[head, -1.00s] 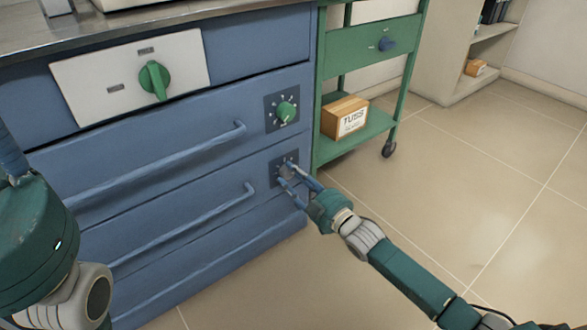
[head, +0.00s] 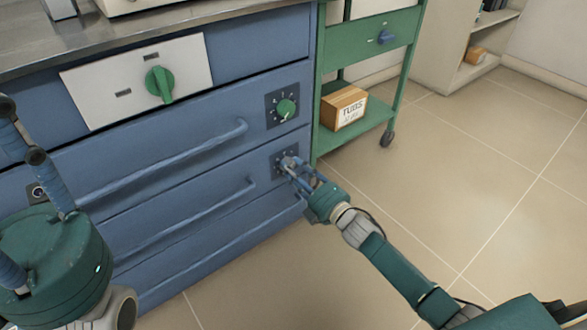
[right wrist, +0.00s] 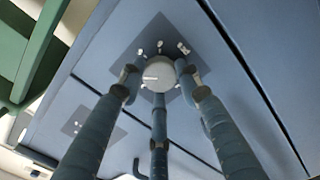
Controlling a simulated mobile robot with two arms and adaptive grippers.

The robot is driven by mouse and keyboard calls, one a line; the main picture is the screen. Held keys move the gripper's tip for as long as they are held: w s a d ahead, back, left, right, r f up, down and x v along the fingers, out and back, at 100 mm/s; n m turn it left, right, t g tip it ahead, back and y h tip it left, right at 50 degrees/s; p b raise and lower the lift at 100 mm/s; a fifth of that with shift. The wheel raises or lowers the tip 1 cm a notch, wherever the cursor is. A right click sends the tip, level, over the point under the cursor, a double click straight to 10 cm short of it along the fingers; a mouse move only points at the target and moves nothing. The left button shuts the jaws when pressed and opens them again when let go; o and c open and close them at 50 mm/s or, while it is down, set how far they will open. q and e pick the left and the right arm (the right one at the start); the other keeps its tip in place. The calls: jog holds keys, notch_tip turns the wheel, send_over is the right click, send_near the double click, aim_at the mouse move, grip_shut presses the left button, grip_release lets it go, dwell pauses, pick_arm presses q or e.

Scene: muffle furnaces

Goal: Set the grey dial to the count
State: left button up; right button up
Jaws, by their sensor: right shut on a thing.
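The grey dial (head: 287,162) sits on a dark square plate at the right end of a lower blue drawer. In the right wrist view the dial (right wrist: 158,76) has a round pale face with a light line pointing left, and small white marks show around it on the plate. My right gripper (head: 293,167) is shut on the dial, with its three fingers around the rim. The fingers hide part of the plate and its marks. My left gripper (head: 40,215) is at the left edge, away from the dial, with its fingers partly cut off.
A green dial (head: 286,108) sits above the grey one, and a larger green knob (head: 160,82) is on a white panel. Long drawer handles (head: 160,160) stick out to the left. A green cart (head: 352,134) with a cardboard box (head: 343,107) stands right. Floor on the right is clear.

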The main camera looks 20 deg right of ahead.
jog(key=shift+a+n, duration=0.2)
jog(key=shift+n, duration=0.3)
jog(key=o, duration=1.2)
jog(key=shift+s+d, duration=0.1)
jog(key=v, duration=1.2)
